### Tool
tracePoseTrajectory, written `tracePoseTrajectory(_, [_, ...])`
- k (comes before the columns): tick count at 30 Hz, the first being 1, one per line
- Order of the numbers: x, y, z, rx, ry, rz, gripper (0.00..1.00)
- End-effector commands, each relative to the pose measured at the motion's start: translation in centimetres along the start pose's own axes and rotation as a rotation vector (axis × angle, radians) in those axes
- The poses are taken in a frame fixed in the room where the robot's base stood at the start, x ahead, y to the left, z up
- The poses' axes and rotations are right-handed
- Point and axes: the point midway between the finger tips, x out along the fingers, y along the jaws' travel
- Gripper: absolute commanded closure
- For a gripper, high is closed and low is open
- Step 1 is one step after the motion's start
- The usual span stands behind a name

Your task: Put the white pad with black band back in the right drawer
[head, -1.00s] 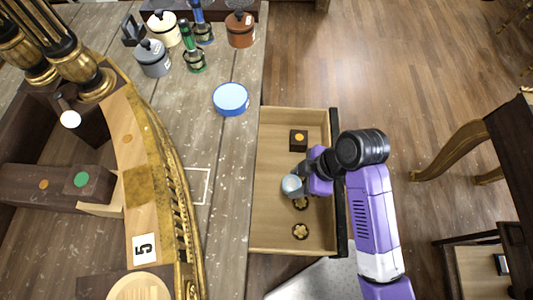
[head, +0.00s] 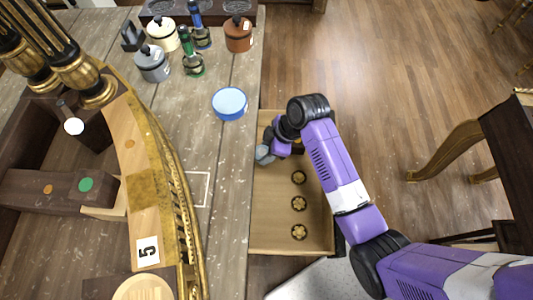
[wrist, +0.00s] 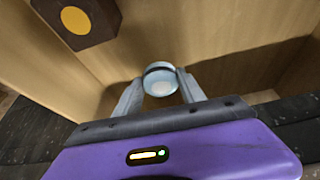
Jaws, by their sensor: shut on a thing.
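The white pad with a black band (wrist: 160,82) is between the two pale fingers of my gripper (wrist: 160,88) in the wrist view. My gripper is shut on it. In the head view my gripper (head: 264,155) is over the far left part of the open drawer (head: 278,215), near its left edge. The pad cannot be made out clearly there. In the wrist view the pad is close to the drawer's wooden inside, but I cannot tell whether it touches the floor.
A dark block with a yellow dot (wrist: 77,20) stands in the drawer. The near left drawer floor is clear.

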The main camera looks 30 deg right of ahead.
Motion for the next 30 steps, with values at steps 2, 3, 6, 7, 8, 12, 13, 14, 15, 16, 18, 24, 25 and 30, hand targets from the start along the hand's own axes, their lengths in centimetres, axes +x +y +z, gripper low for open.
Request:
tracePoseTrajectory(2, [0.8,-0.1,0.4,0.002,-0.002,-0.003,0.85])
tracePoseTrajectory(3, [1.3,-0.1,0.6,0.003,-0.002,-0.003,0.85])
tracePoseTrajectory(6, [2.5,-0.1,1.2,0.003,-0.002,-0.003,0.85])
tracePoseTrajectory(7, [2.7,-0.1,1.2,0.002,-0.002,-0.002,0.85])
tracePoseTrajectory(8, [2.9,-0.1,1.3,0.002,-0.001,-0.001,0.85])
tracePoseTrajectory(12, [2.9,-0.1,1.3,0.001,-0.001,0.0,0.85])
tracePoseTrajectory(13, [2.9,-0.1,1.3,0.001,-0.001,0.0,0.85])
tracePoseTrajectory(14, [2.9,-0.1,1.3,0.001,-0.001,0.0,0.49])
tracePoseTrajectory(15, [2.9,-0.1,1.3,0.001,-0.001,0.0,0.41])
tracePoseTrajectory(16, [2.9,-0.1,1.3,0.001,-0.001,0.0,0.35])
tracePoseTrajectory(18, [2.9,-0.1,1.3,0.001,-0.001,0.0,0.31])
tracePoseTrajectory(24, [2.9,-0.1,1.3,0.001,-0.001,0.0,0.31])
tracePoseTrajectory(25, [2.9,-0.1,1.3,0.001,-0.001,0.0,0.31])
tracePoseTrajectory(30, [2.0,-0.1,1.2,0.001,0.0,0.0,0.31])
